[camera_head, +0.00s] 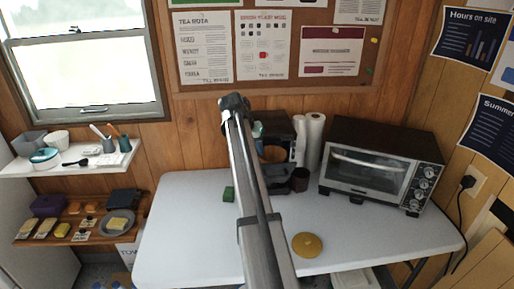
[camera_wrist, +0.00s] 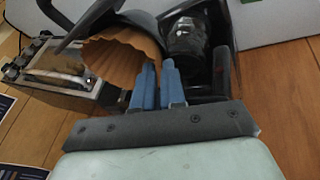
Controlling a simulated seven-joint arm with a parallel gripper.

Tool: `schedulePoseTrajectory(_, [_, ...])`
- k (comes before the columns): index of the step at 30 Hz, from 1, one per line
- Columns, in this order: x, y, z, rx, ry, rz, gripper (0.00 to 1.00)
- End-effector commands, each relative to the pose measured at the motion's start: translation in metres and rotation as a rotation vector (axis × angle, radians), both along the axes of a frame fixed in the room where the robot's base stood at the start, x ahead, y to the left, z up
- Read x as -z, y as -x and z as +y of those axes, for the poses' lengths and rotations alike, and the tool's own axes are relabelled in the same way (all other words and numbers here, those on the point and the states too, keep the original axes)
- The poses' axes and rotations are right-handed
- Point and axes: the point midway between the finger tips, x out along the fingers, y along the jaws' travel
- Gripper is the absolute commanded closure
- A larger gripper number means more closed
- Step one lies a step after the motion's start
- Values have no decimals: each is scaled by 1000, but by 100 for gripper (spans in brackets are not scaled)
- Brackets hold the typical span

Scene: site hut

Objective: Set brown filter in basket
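The brown filter (camera_wrist: 122,58), a fluted paper cup, shows in the wrist view at the blue fingertips of my gripper (camera_wrist: 159,70). The fingers are close together with the filter's edge between them. In the head view a bit of the filter (camera_head: 273,154) shows just right of my arm, in front of the dark coffee maker (camera_head: 278,129). A dark grey curved part (camera_wrist: 143,20), perhaps the basket, lies behind the filter in the wrist view; I cannot tell for sure. My arm hides much of the coffee maker, and the fingers are hidden in the head view.
A toaster oven (camera_head: 372,169) stands right on the white table (camera_head: 180,235). Paper rolls (camera_head: 313,140) and a dark mug (camera_head: 300,180) stand beside the coffee maker. A gold disc (camera_head: 307,245) and a green block (camera_head: 228,194) lie on the table. The table's left part is clear.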

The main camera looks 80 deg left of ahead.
Motion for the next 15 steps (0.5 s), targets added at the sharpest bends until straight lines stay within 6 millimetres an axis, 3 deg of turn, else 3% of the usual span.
schedulePoseTrajectory(6, [0,0,0,0,0,0,71])
schedulePoseTrajectory(15, [-4,0,0,0,0,0,71])
